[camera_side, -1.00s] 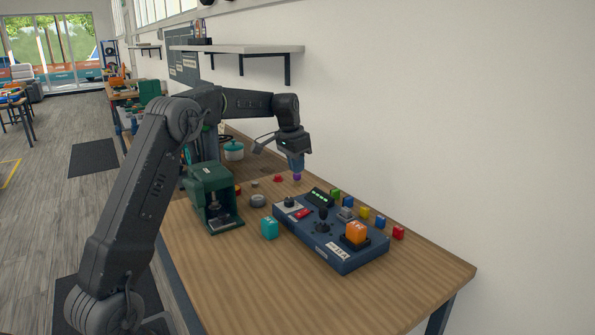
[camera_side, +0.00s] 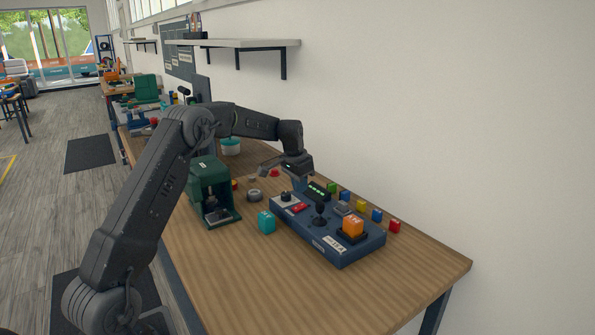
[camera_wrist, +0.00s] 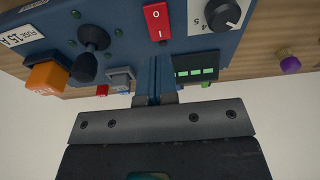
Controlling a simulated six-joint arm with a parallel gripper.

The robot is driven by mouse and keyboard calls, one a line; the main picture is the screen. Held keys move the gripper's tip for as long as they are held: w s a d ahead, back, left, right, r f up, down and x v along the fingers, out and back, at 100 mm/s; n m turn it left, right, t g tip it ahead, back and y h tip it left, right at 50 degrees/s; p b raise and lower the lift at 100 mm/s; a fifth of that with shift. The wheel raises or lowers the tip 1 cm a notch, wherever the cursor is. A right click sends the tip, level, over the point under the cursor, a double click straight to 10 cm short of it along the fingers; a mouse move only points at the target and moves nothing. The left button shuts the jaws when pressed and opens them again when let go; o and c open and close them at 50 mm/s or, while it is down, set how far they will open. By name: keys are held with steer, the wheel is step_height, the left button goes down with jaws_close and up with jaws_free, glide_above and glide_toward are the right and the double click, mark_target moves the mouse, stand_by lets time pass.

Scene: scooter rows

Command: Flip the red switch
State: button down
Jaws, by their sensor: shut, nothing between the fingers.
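The red switch (camera_wrist: 157,22) is a rocker marked "I" and "O" on the blue control panel (camera_wrist: 125,14), at the top middle of the wrist view. In the side view the red switch (camera_side: 299,208) lies on the panel's (camera_side: 340,259) left part, beside the black joystick. My gripper (camera_wrist: 155,66) has its narrow blue fingers shut together with nothing between them. The fingertips point toward the red switch in the wrist view. In the side view my gripper (camera_side: 299,185) is low at the panel's far left edge. I cannot tell whether it touches the panel.
Around the switch are a black dial (camera_wrist: 223,14), a joystick (camera_wrist: 92,40), a green-lit display (camera_wrist: 195,69), a grey button (camera_wrist: 121,79) and an orange button (camera_wrist: 47,77). Several coloured blocks line the panel's back.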

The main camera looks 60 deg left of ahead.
mark_target(303, 204)
steer(key=shift+w+f, duration=0.2)
steer(key=shift+f, duration=1)
steer(key=shift+w+f, duration=0.2)
steer(key=shift+f, duration=0.95)
